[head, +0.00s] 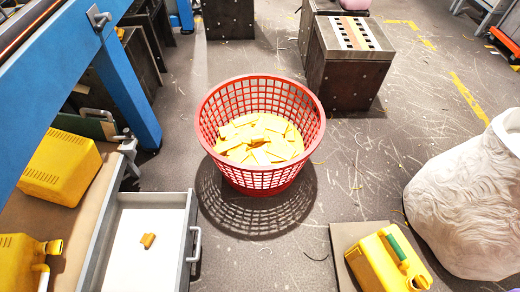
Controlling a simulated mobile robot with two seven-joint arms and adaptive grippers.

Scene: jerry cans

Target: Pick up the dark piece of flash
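A small dark yellow-brown piece of flash (147,240) lies on the white floor of an open grey drawer (192,212) at the lower left of the head view. It lies alone there, apart from the drawer walls. Neither of my grippers is in view.
A red plastic basket (262,185) full of yellow pieces (258,138) stands on the floor in the middle. Yellow jerry cans sit on the workbench (62,167) at left and on a board (388,262) at lower right. A white sack (468,200) stands at right. Dark metal boxes (345,80) stand behind.

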